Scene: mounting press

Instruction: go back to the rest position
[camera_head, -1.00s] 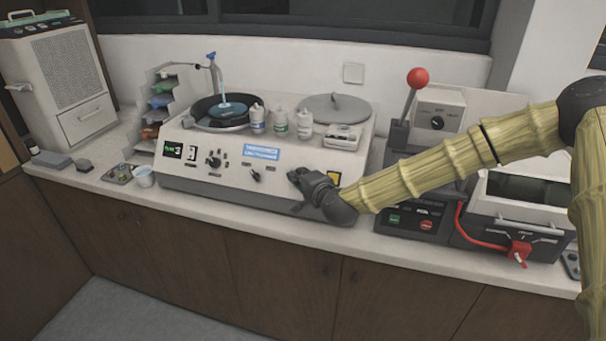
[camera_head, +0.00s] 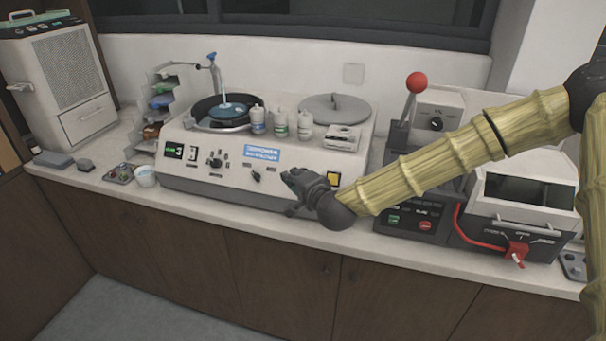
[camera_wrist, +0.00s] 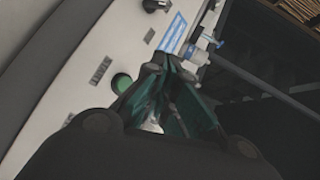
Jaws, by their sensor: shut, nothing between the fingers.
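My gripper (camera_head: 290,190) is in front of the polishing machine (camera_head: 215,175), near the right part of its front panel. It is shut with nothing between the fingers. In the wrist view the fingers (camera_wrist: 165,75) come together close to the machine's front panel, beside a green round button (camera_wrist: 122,83) and a blue label (camera_wrist: 173,33). I cannot tell from these views whether the fingertips touch the panel. The mounting press (camera_head: 410,190), with its red-ball lever (camera_head: 417,82), stands to the right behind my arm, which hides part of it.
Several white bottles (camera_head: 281,125) stand on the polishing machine between its two wheels. A red handle (camera_head: 517,250) juts from the dark box at the right. A small cup (camera_head: 145,176) sits at the left of the counter. The floor in front of the cabinets is clear.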

